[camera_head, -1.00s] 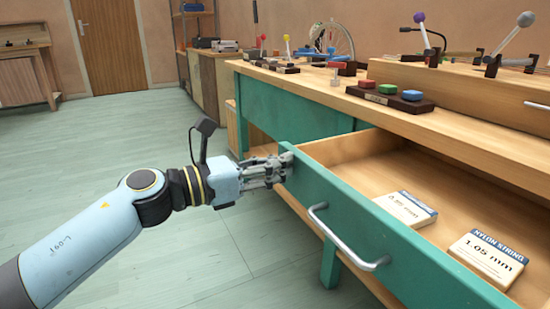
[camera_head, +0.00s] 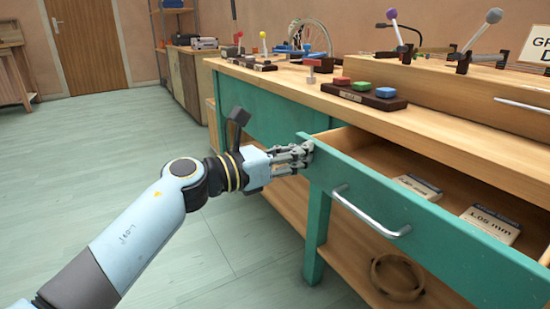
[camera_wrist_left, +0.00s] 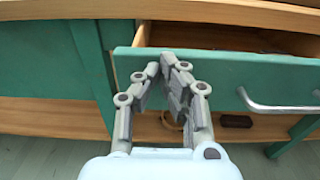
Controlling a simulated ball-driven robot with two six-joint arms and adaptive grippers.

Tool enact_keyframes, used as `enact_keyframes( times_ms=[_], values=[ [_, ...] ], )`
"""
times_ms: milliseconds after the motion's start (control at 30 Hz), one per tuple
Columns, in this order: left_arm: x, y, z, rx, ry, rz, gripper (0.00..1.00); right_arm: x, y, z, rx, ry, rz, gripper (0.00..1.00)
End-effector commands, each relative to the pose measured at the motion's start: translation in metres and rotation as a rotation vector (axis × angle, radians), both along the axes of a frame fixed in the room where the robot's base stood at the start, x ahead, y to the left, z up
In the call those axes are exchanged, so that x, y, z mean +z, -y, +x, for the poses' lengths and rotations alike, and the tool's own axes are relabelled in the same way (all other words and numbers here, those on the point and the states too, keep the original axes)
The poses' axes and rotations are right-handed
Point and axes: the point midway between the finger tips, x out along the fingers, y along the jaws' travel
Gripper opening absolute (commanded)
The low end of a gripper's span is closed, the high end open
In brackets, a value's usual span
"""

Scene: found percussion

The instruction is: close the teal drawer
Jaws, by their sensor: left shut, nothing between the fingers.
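The teal drawer (camera_head: 430,227) stands partly open at the front of the wooden bench. Its silver bar handle (camera_head: 370,215) is on the front panel, and the handle also shows at the right in the left wrist view (camera_wrist_left: 272,106). Two labelled string packets (camera_head: 492,222) lie inside the drawer. My left gripper (camera_head: 306,150) is shut and empty, with its fingertips at the upper left end of the drawer front. In the left wrist view my fingertips (camera_wrist_left: 165,62) overlap the front panel near its top edge; they appear to touch it. My right gripper is not in view.
A dark block with red, green and blue buttons (camera_head: 364,93) sits on the bench top (camera_head: 300,82). Mallets on stands are behind it. A ring (camera_head: 397,277) lies on the lower shelf. The floor (camera_head: 100,160) to the left is clear.

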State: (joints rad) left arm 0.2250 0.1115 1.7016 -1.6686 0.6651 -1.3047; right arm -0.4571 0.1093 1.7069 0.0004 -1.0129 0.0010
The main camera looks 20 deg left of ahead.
Motion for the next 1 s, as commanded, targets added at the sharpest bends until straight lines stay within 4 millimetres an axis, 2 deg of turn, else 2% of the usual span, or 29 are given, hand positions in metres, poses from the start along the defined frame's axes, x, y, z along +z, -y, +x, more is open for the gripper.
enact_keyframes(
  times_ms=[33,200,400,600,1000],
  values=[
    [0.001,0.008,0.010,-0.001,0.001,-0.005,0.00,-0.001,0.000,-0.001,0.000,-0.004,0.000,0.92],
    [0.000,0.029,0.037,-0.001,0.000,-0.003,0.00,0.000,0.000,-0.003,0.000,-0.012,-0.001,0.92],
    [-0.001,0.045,0.058,-0.001,-0.001,-0.001,0.00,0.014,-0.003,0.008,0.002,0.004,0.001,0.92],
    [-0.001,0.052,0.067,0.000,-0.001,0.001,0.00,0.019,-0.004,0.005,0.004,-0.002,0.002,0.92],
    [-0.001,0.053,0.068,0.000,0.000,0.000,0.00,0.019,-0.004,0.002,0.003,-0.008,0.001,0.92]
  ],
)
